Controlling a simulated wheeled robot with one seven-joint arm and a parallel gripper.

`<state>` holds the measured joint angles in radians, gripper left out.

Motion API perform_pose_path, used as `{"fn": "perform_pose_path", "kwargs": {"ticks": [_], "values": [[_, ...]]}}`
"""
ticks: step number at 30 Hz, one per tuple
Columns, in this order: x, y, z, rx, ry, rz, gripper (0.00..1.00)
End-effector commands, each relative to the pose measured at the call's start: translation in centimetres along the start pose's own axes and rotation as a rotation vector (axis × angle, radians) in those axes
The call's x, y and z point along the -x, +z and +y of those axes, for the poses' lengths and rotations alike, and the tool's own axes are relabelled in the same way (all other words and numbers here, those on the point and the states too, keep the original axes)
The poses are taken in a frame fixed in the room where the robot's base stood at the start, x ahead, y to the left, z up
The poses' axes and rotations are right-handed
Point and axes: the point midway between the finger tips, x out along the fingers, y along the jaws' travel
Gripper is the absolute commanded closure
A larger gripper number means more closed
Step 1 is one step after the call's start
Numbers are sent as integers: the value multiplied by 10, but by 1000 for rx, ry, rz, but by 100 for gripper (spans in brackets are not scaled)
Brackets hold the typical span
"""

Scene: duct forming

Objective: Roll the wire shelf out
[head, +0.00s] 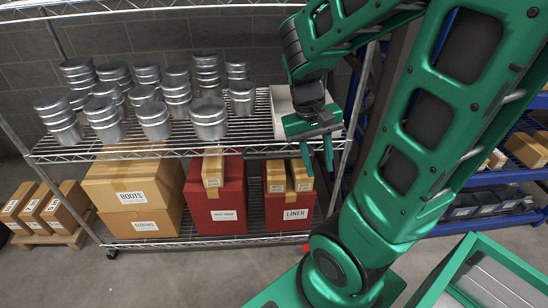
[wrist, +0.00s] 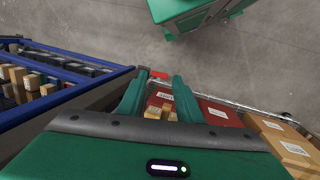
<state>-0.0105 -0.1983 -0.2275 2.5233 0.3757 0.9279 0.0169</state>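The wire shelf (head: 235,148) is a chrome rack in the head view. Its middle tier carries several silver cans (head: 208,118) and a white bin (head: 283,100) at the right. Its bottom tier (head: 230,239) holds cardboard boxes (head: 135,185) and red boxes (head: 215,195). In the wrist view my gripper (wrist: 157,92) is also open, with red boxes (wrist: 205,110) beyond; contact with the shelf cannot be told.
Blue racks with small boxes (head: 497,158) stand to the right, close to the wire shelf. Cartons on a pallet (head: 45,210) stand at the left. A small red part (head: 306,247) shows low at the shelf's right end. The concrete floor (head: 180,278) in front is clear.

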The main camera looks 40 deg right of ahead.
Motion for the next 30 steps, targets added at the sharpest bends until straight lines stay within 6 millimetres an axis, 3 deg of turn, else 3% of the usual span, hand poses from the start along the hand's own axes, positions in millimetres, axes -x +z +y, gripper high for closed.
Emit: {"fn": "perform_pose_path", "kwargs": {"ticks": [15,30], "values": [[-54,-70,-43,144,450,34,68],[-82,-124,-104,362,918,267,68]]}}
